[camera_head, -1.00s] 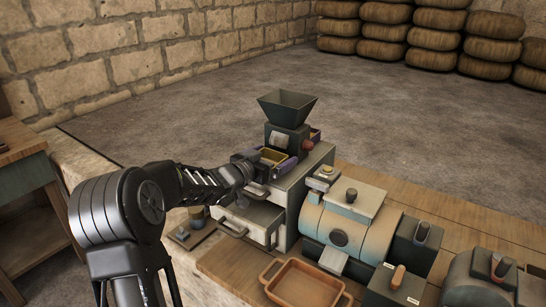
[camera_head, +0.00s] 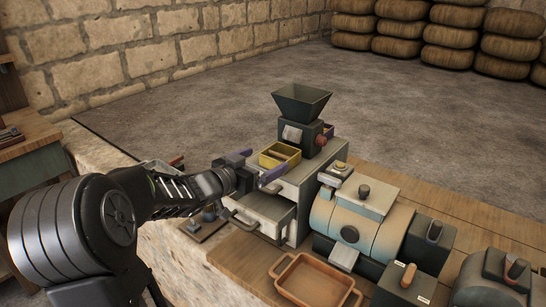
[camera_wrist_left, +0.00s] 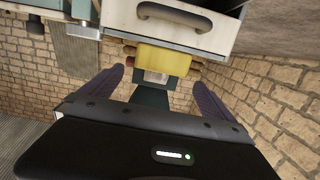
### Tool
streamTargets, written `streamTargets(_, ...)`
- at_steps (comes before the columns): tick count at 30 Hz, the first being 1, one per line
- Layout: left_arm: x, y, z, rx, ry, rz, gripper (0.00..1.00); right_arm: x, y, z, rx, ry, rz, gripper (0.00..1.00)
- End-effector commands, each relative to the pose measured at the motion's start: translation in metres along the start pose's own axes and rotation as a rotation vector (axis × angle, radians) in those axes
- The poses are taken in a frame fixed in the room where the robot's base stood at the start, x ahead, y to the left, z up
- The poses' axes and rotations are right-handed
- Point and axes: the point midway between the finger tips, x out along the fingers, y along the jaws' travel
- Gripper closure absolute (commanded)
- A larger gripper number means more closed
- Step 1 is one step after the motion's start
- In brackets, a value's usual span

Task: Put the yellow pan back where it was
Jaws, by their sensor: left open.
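The yellow pan (camera_head: 270,161) is a small box-shaped tray. It sits on top of the pale cabinet (camera_head: 310,175), right in front of the dark hopper machine (camera_head: 302,110). Something brownish shows inside it. In the left wrist view the yellow pan (camera_wrist_left: 163,60) lies ahead, between the two purple fingers and beyond their tips. My left gripper (camera_head: 257,167) is open and empty, just to the left of the pan and apart from it. My right gripper is not in view.
A drawer (camera_head: 262,212) of the cabinet stands open below my left gripper. A blue and orange engine drum (camera_head: 350,225) stands to the right. An empty orange-brown tray (camera_head: 312,282) lies on the bench in front.

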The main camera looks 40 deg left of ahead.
Motion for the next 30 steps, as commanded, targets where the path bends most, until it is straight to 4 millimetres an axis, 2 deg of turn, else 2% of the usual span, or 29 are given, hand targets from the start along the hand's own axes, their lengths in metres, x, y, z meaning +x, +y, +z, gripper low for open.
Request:
streamTargets(5,-0.01,0.0,0.0,-0.001,0.001,0.001,0.0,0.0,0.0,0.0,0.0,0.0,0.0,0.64)
streamTargets(23,-0.01,0.0,0.0,-0.001,0.0,0.001,0.0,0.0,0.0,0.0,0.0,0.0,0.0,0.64)
streamTargets(30,-0.013,0.0,-0.021,-0.001,0.0,0.0,0.0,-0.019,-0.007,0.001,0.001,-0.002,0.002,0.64)
